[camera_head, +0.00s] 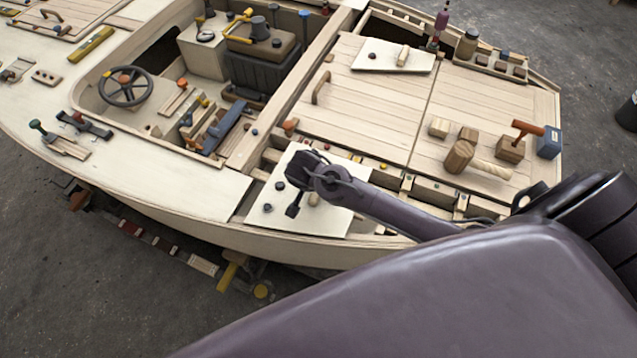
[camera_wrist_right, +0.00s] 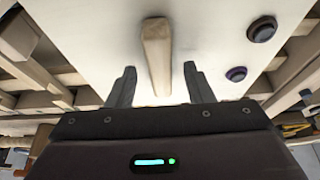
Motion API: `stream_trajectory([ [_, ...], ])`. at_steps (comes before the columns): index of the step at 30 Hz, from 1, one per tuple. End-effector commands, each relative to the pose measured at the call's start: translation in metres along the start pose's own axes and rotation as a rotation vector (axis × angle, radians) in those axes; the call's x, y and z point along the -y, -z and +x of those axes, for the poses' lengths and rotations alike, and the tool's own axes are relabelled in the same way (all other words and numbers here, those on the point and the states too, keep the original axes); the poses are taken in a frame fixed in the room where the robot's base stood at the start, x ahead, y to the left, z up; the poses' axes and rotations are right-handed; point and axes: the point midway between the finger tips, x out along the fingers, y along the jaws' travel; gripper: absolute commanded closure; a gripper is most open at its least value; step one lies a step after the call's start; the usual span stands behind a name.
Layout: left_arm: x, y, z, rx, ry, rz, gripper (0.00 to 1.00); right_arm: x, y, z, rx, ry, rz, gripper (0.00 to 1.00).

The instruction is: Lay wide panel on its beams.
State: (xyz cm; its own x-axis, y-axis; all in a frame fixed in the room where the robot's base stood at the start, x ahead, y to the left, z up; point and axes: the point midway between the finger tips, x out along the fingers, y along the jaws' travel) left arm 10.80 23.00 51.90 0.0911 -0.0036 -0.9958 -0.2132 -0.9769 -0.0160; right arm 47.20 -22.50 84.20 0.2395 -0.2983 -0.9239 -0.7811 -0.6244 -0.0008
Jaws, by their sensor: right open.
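The wide panel (camera_head: 335,219) is a pale board with dark round knobs, lying over the beams (camera_head: 268,160) of the side-deck opening. Its front edge is near the hull's side; I cannot tell whether it sits fully flush. My right gripper (camera_head: 296,207) is over the panel and hides part of it. In the right wrist view, the panel (camera_wrist_right: 90,35) fills the middle, with wooden beams (camera_wrist_right: 38,75) beside and below it. Its wooden handle (camera_wrist_right: 157,50) stands between the open fingers of the right gripper (camera_wrist_right: 160,82), with gaps on both sides. My left gripper is not in view.
A smaller pale panel with a wooden grip (camera_head: 385,57) lies on the plank hatch. A mallet (camera_head: 462,154), wood blocks and a blue block (camera_head: 549,142) lie to the right. The cockpit with a steering wheel (camera_head: 125,87) is left.

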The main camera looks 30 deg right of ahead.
Motion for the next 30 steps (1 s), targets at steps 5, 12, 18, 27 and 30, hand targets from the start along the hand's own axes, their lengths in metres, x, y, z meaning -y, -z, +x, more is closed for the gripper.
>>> stream_trajectory([
  [5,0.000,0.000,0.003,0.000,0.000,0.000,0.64,0.001,0.000,-0.012,-0.001,0.003,0.000,0.53],
  [12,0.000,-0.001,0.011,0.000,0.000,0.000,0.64,0.001,-0.001,-0.053,-0.001,0.005,0.000,0.53],
  [18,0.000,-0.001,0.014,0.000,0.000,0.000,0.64,0.001,0.000,-0.075,-0.001,0.003,0.001,0.53],
  [27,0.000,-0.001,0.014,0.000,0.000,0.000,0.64,0.001,0.001,-0.079,-0.001,0.001,0.001,0.53],
  [30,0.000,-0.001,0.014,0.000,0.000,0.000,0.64,0.001,0.001,-0.079,-0.001,0.002,0.001,0.53],
])
